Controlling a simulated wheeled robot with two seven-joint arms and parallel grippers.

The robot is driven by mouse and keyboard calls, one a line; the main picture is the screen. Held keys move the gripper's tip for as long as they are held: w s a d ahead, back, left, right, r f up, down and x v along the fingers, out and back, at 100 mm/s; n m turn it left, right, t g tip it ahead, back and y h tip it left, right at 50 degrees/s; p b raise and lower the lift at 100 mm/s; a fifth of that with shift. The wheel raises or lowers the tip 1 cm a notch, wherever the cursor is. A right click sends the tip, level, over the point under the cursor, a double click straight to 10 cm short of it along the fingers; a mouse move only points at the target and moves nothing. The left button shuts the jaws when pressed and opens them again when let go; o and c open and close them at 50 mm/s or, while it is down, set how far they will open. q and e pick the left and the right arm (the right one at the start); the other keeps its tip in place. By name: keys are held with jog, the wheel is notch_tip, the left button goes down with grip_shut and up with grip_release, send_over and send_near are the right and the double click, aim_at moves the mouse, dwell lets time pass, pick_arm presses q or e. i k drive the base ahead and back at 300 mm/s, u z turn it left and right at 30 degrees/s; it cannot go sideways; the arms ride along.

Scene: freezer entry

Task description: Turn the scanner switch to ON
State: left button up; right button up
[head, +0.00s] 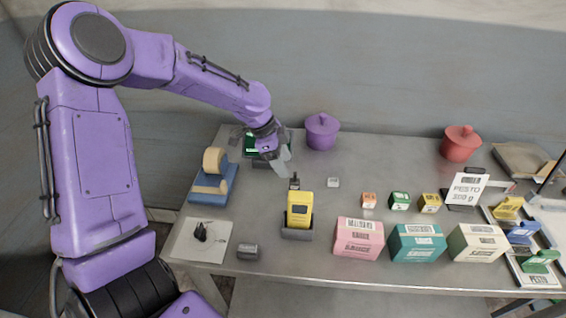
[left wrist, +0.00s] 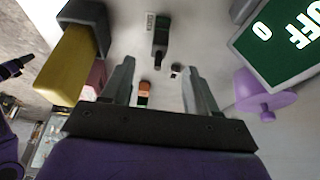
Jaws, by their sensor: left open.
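The yellow scanner (head: 299,207) stands in a grey cradle (head: 297,233) near the table's front; in the left wrist view the scanner (left wrist: 62,68) is at the upper left. A small dark lever-like piece (head: 294,182) stands just behind it; it also shows in the left wrist view (left wrist: 160,35), beyond my fingertips. A green panel (head: 249,146) lies partly behind my gripper; the left wrist view shows it (left wrist: 280,45) lettered OFF and 0. My left gripper (head: 281,164) is open and empty above the table, between panel and lever; its fingers (left wrist: 158,70) are apart.
A blue tape dispenser (head: 214,185) stands left. A purple lidded pot (head: 322,131) and a red one (head: 461,143) stand at the back. Small boxes and larger pink (head: 358,238), teal (head: 416,244) and cream (head: 477,243) boxes fill the front right. The back middle is clear.

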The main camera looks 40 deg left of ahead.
aim_at(200, 232)
jog(key=k, duration=1.5)
